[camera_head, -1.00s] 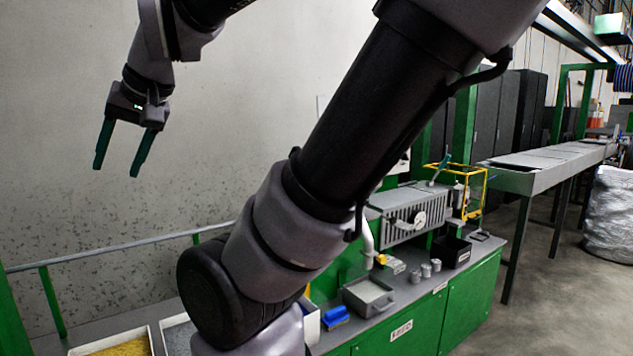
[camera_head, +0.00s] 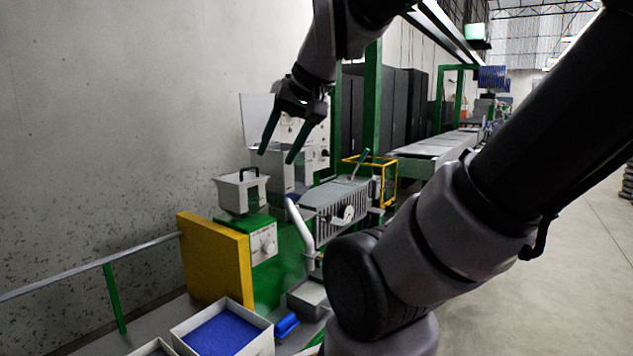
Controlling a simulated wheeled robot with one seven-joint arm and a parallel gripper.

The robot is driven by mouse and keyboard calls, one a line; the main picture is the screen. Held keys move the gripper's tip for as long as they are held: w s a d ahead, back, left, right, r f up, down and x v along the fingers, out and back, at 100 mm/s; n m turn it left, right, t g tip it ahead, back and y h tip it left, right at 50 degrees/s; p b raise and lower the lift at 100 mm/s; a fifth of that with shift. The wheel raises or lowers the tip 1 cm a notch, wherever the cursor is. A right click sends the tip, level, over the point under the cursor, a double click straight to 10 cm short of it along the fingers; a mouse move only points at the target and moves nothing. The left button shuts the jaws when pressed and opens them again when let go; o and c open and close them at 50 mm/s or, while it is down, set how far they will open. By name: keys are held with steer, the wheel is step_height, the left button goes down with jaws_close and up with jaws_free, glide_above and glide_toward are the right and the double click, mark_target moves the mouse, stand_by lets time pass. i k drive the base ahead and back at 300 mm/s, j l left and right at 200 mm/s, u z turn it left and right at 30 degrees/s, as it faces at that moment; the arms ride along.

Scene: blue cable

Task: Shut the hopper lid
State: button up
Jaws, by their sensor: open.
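The hopper (camera_head: 240,194) is a pale grey tapered bin on a green machine, left of centre in the head view. A black handle (camera_head: 249,173) stands at its top; I cannot tell clearly how the lid sits. My gripper (camera_head: 276,157) hangs above and to the right of the hopper in the picture, fingers pointing down. Its two dark green fingers are spread with nothing between them. It appears apart from the hopper, though the depth is hard to judge.
A yellow panel (camera_head: 215,262) stands left of the machine. A grey ribbed unit (camera_head: 336,208) and a yellow frame (camera_head: 388,180) lie to the right. A tray with blue pellets (camera_head: 262,343) is in front. My arm hides much of the lower right.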

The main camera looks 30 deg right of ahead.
mark_target(256, 109)
steer(key=z, duration=0.55)
steer(key=i+l, duration=0.3)
steer(key=l, duration=0.15)
steer(key=i+l, duration=0.35)
steer(key=l, duration=0.1)
